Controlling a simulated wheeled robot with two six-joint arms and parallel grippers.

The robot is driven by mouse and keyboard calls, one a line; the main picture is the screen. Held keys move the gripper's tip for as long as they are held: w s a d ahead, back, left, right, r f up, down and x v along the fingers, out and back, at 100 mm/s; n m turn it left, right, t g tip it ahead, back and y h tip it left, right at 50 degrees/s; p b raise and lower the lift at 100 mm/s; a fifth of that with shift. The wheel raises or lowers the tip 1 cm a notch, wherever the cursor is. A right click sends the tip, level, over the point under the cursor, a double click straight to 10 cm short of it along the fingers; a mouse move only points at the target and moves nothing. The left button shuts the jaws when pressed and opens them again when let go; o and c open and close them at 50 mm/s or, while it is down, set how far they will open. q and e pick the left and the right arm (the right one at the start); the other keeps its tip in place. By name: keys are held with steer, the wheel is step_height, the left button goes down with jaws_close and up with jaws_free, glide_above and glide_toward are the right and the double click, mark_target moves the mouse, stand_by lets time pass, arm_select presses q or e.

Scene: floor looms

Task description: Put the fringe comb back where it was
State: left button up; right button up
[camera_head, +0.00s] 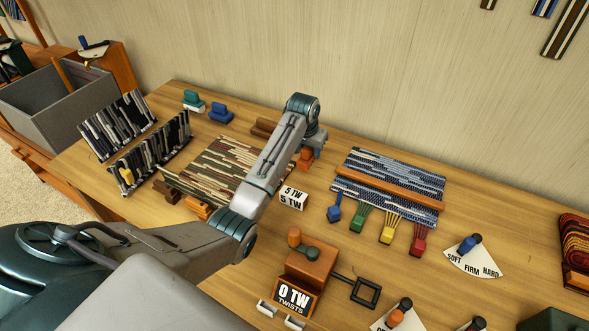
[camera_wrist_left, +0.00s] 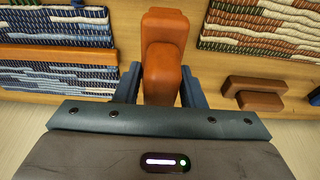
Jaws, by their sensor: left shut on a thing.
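My left gripper (camera_head: 309,148) is at the back of the table, between the striped rug on the left and the blue woven piece. It is shut on an orange-brown piece (camera_head: 305,160), which I take to be the fringe comb. In the left wrist view the comb (camera_wrist_left: 163,72) stands between the two blue-grey fingers, its blocky handle towards the camera. Its teeth are hidden, and I cannot tell whether it touches the table. My right gripper is not in view.
The blue woven piece (camera_head: 390,173) has coloured fringe clips along its front. The striped rug (camera_head: 222,165) lies left of my arm. Brown blocks (camera_wrist_left: 257,93) lie nearby.

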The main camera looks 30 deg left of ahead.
mark_target(310, 161)
arm_select(q)
steer(key=f, duration=0.3)
steer(key=shift+d+f+p, duration=0.2)
steer(key=shift+f+p, duration=0.2)
steer(key=shift+f, duration=0.4)
step_height(310, 161, down, 2)
steer(key=shift+a+f+p, duration=0.1)
steer(key=shift+f+p, duration=0.1)
steer(key=shift+p, duration=0.2)
steer(key=shift+f, duration=0.45)
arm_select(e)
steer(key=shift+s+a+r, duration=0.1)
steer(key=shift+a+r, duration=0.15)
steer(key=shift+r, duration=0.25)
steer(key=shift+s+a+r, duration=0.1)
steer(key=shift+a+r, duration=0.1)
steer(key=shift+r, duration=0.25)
arm_select(q)
steer(key=shift+f, duration=0.1)
steer(key=o, duration=0.9)
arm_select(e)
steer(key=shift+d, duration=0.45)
